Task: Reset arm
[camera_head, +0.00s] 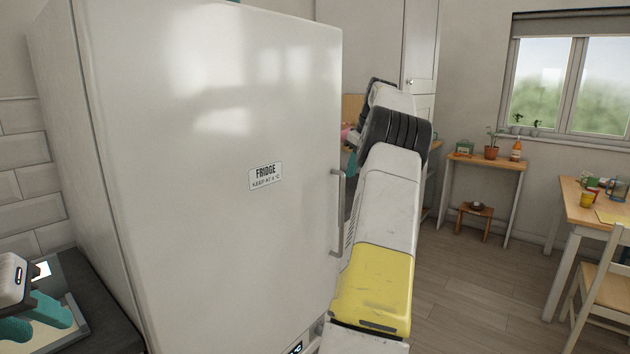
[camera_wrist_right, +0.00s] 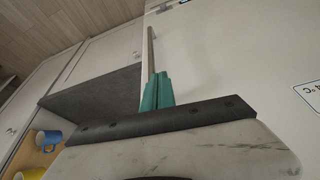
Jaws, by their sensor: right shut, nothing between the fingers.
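My right arm (camera_head: 385,210) reaches forward along the right side of the white fridge (camera_head: 215,130), close to its vertical handle (camera_head: 337,215). In the right wrist view my right gripper (camera_wrist_right: 157,90) has its teal fingers together with nothing between them. They are in front of the white fridge front (camera_wrist_right: 240,60), and a thin metal bar (camera_wrist_right: 152,50) shows beyond their tips. In the head view the arm mostly hides this gripper. My left gripper (camera_head: 35,318) is at the lower left, its teal fingers apart and empty, over a tray on the dark worktop (camera_head: 95,310).
The fridge door is shut. Open floor (camera_head: 470,290) lies between. A blue mug (camera_wrist_right: 47,138) shows in the wrist view.

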